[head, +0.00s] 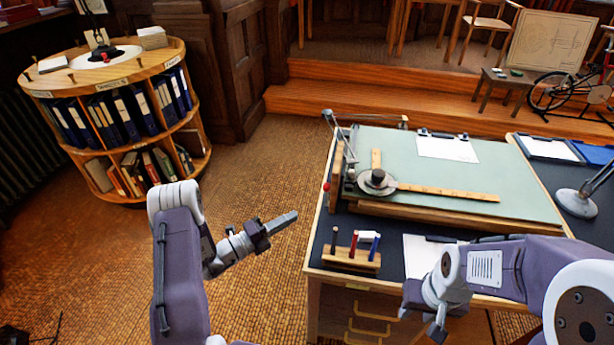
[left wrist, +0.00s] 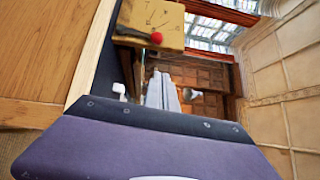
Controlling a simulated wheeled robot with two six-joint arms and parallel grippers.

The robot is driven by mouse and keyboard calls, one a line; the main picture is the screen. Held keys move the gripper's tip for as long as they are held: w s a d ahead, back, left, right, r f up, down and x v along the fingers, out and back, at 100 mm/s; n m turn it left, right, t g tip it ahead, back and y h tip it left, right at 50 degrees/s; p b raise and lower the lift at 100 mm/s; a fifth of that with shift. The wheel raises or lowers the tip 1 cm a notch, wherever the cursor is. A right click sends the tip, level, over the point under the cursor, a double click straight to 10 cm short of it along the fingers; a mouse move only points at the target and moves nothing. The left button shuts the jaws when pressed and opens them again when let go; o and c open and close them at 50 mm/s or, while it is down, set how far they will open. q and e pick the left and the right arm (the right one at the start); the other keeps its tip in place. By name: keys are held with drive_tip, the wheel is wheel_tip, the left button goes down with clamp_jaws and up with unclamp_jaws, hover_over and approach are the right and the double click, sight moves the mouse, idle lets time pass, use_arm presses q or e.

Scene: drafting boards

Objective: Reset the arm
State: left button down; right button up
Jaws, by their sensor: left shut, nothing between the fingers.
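The drafting machine's metal arm (head: 343,140) stands at the left edge of the green drawing board (head: 460,165). Its round head (head: 377,180) rests on the board with one ruler (head: 450,192) pointing right and a short one pointing up. A red knob (head: 326,187) is at the board's left side; a red ball (left wrist: 157,38) beside a tan marked plate (left wrist: 150,18) shows in the left wrist view. My left gripper (head: 285,220) is shut and empty, in the air left of the desk. My right gripper (head: 437,328) is low over the desk's front; its fingers are unclear.
A wooden pen stand (head: 352,258) and a white sheet (head: 422,255) lie on the dark desk before the board. A clipboard (head: 447,148) is at the board's top. A round bookshelf (head: 125,120) stands at the left. The floor between is clear.

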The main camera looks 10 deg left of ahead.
use_arm(q)
drive_tip(key=d+r+m+g+h+p, duration=0.3)
drive_tip(key=d+r+m, duration=0.3)
drive_tip(key=r, duration=0.6)
drive_tip(key=s+d+r+m+g+p, duration=0.2)
drive_tip(key=s+d+r+m+g, duration=0.4)
drive_tip(key=s+d+m+g, duration=0.45)
drive_tip(key=s+a+f+m+g+y+p, duration=0.1)
drive_tip(key=s+f+m+y, duration=0.1)
drive_tip(key=s+m+y, duration=0.4)
drive_tip(key=s+a+f+m+g+y, duration=0.2)
drive_tip(key=s+f+m, duration=0.15)
drive_tip(key=s, duration=0.45)
drive_tip(key=w+a+f+m+t+y, duration=0.1)
drive_tip(key=a+f+m+t+y, duration=0.1)
drive_tip(key=a+m+y, duration=0.2)
drive_tip(key=w+a+f+m+t+y, duration=0.2)
drive_tip(key=a+f+m+y, duration=0.1)
drive_tip(key=a+m, duration=0.8)
drive_tip(key=m+y, duration=0.1)
drive_tip(key=m, duration=0.2)
